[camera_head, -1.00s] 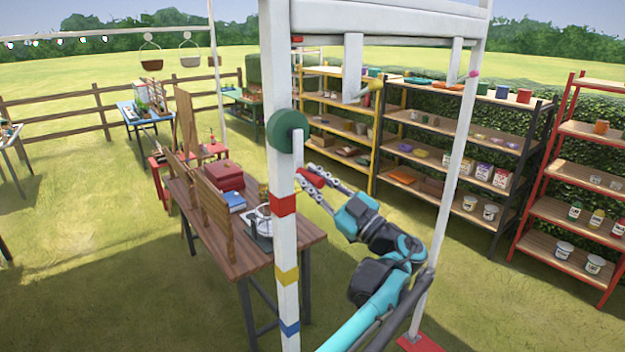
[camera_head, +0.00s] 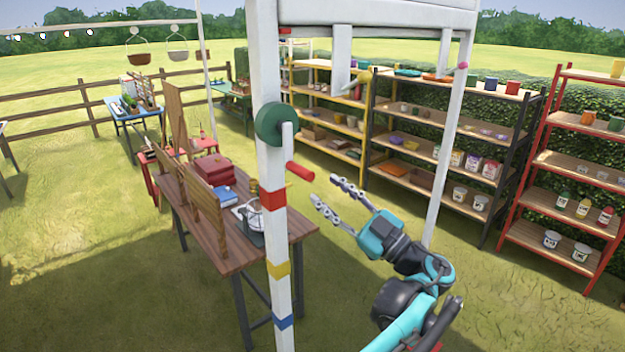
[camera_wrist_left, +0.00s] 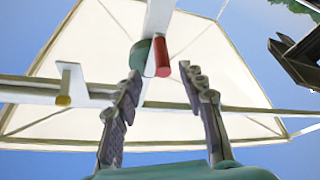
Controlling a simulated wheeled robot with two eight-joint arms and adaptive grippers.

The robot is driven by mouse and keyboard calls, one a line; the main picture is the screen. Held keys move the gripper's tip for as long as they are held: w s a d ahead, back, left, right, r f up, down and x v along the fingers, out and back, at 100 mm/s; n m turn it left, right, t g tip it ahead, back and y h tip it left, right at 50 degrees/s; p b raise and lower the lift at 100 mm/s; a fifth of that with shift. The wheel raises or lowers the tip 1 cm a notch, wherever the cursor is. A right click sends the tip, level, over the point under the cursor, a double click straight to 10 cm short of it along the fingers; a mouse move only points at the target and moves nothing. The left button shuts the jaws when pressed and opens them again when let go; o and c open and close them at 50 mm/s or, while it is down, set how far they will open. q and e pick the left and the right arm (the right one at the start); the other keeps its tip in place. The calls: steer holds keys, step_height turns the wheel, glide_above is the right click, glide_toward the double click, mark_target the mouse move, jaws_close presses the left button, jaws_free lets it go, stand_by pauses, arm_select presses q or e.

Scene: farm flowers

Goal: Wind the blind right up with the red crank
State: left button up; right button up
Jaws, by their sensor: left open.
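The red crank handle (camera_head: 300,171) sticks out to the right from a grey arm below the green drum (camera_head: 277,123) on the white post (camera_head: 281,240). My left gripper (camera_head: 324,188) is open and empty, just right of the handle and apart from it. In the left wrist view the handle (camera_wrist_left: 162,55) and drum (camera_wrist_left: 140,57) lie beyond and between the open fingers (camera_wrist_left: 164,86). A white frame (camera_head: 385,15) spans the top of the head view. I cannot tell which part is the blind or how far it is wound. My right gripper is not in view.
The post bears red, yellow and blue bands. A wooden table (camera_head: 228,258) with boxes and a scale stands behind it. Yellow, black and red shelf racks (camera_head: 480,140) stand at the back right. Grass is open on the left.

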arm_select(q)
steer(key=shift+v, duration=1.75)
steer(key=s+a+f+m+g+h+b, duration=0.2)
steer(key=a+f+m+g+h+b, duration=0.15)
steer(key=a+f, duration=0.85)
steer(key=s+a+f+m+g+h+b, duration=0.1)
steer(key=a+f+m+g+h+b, duration=0.3)
steer(key=a+f, duration=0.8)
steer(key=s+a+f+m+h+b, duration=0.1)
steer(key=s+f+m+h+b, duration=0.2)
steer(key=s+f, duration=0.6)
steer(key=s+a+f+m+h+b, duration=0.2)
steer(key=s+f+m+h+b, duration=0.2)
steer(key=f, duration=0.9)
steer(key=s+h+b, duration=0.1)
steer(key=s+b, duration=0.2)
steer(key=s, duration=0.2)
steer(key=shift+a, duration=0.35)
steer(key=shift+f+m+g, duration=0.1)
steer(key=shift+m+g, duration=0.15)
